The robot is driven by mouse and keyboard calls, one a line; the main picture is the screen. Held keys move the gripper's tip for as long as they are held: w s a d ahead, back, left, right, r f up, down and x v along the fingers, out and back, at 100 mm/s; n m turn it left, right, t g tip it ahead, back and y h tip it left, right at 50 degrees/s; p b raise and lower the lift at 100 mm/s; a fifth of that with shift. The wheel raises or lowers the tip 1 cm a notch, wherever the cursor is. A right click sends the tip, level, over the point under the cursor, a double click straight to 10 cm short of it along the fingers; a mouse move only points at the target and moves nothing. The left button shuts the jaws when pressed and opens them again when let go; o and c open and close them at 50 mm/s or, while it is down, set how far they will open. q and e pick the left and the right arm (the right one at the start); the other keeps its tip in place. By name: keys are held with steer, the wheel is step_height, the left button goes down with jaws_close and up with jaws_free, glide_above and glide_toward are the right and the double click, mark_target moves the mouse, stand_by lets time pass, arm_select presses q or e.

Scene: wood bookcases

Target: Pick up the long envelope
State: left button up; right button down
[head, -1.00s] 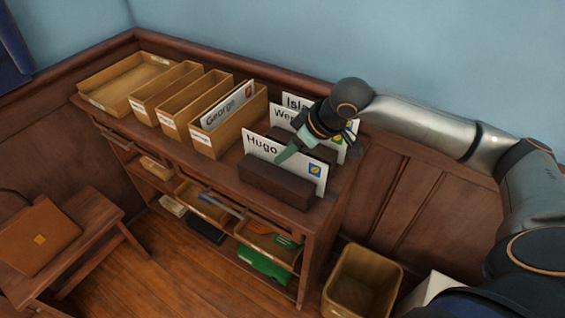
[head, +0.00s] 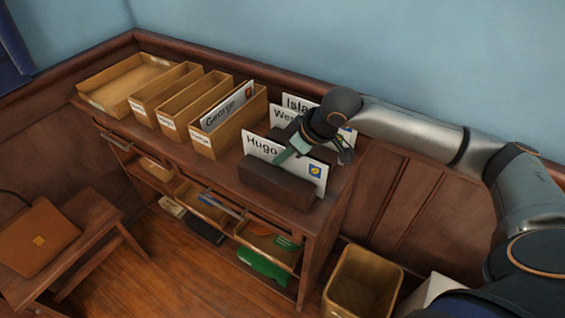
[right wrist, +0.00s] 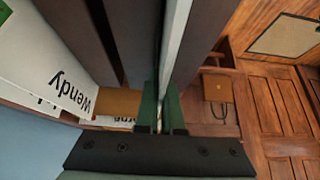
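A long white envelope marked "Hugo" (head: 315,174) stands upright in the front dark wooden holder (head: 277,186) on the cabinet top. My right gripper (head: 290,152) is at its top edge, with one green finger in front of the printed face. In the right wrist view the two green fingers (right wrist: 161,110) are close together, with the envelope's pale edge (right wrist: 178,45) running between them. The fingers look shut on it. My right arm partly hides the "Wendy" envelope (head: 284,115) and the "Isla" envelope (head: 294,102) behind. My left gripper is not in view.
Several sorting trays stand left of the holders; one holds the "George" envelope (head: 227,106). Open drawers (head: 268,247) stick out below. A bin (head: 362,283) stands on the floor at right, and a stool with a brown case (head: 38,238) at left.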

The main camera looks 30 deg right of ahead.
stand_by(0.4)
step_height(320, 180, up, 10)
steer(key=shift+r+p, duration=0.1)
steer(key=shift+p, duration=0.6)
